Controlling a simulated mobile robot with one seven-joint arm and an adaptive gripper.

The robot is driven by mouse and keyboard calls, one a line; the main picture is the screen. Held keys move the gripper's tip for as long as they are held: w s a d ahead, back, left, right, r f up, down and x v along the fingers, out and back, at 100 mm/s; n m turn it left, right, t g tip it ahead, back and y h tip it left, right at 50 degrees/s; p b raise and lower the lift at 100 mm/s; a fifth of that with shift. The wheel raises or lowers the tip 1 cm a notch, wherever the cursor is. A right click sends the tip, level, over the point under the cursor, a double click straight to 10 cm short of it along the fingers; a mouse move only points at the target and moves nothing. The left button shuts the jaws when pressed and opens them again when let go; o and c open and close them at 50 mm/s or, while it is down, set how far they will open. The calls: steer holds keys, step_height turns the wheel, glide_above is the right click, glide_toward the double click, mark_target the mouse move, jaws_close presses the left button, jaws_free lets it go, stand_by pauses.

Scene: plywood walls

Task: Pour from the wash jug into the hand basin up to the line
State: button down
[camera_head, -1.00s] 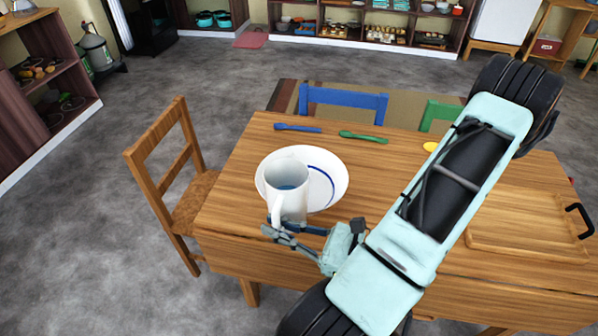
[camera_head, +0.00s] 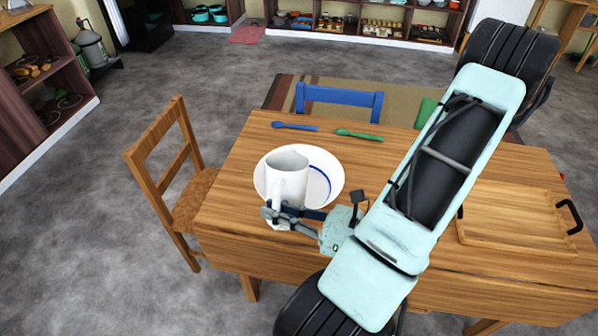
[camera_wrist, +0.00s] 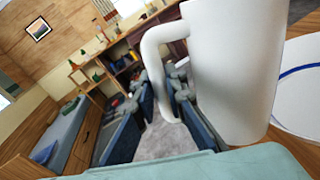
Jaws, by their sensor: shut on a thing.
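The white wash jug (camera_head: 289,172) is in front of the white hand basin (camera_head: 330,164) on the wooden table, overlapping its left part in the head view. Its mouth faces up and toward the basin; I cannot tell its exact tilt, and no water shows inside. A blue line (camera_head: 327,182) curves along the basin's inner wall; the near-left inside is hidden by the jug. My gripper (camera_head: 287,212) is shut on the jug's handle. In the wrist view the handle (camera_wrist: 152,50) runs down between the fingers, and the basin (camera_wrist: 300,92) shows at the right edge.
A blue spoon (camera_head: 295,126) and a green spoon (camera_head: 359,135) lie behind the basin. A wooden tray (camera_head: 515,238) with black handles is at the right. A wooden chair (camera_head: 172,165) stands left, a blue one (camera_head: 340,100) behind. The table's front-left is bare.

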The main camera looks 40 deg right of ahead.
mark_target(292, 187)
steer(key=shift+w+d+r, duration=0.1)
steer(key=shift+d+r, duration=0.05)
steer(key=shift+r, duration=0.2)
steer(key=shift+w+d+r+m+g+b, duration=0.15)
steer(key=shift+w+d+r+m+b, duration=0.25)
steer(key=shift+m+b, duration=0.2)
steer(key=shift+w+d+r+m+g+b, duration=0.15)
steer(key=shift+w+d+r+m+b, duration=0.2)
steer(key=shift+d+m+b, duration=0.25)
steer(key=shift+w+d+r+m+p, duration=0.3)
steer(key=shift+r+m+p, duration=0.25)
steer(key=shift+p, duration=0.55)
steer(key=shift+w+d+f+m, duration=0.3)
steer(key=shift+f+m, duration=0.25)
steer(key=shift+f, duration=0.05)
steer(key=shift+w+g, duration=0.1)
steer(key=shift+g, duration=0.2)
steer(key=shift+w+d+f+m+p, duration=0.15)
steer(key=shift+w+d+m+p, duration=0.35)
steer(key=shift+m, duration=0.4)
steer(key=shift+w+d+r+m+g+y+p, duration=0.15)
steer(key=shift+d+m+p, duration=0.15)
steer(key=shift+m+p, duration=0.15)
steer(key=shift+w+d+r+m+g+y+p, duration=0.15)
steer(key=shift+d+m+p, duration=0.1)
steer(key=shift+m+p, duration=0.15)
steer(key=shift+w+d+r+m+g+p, duration=0.1)
steer(key=shift+w+d+m+g+p, duration=0.2)
steer(key=shift+w+d+m+p, duration=0.35)
stand_by(2.0)
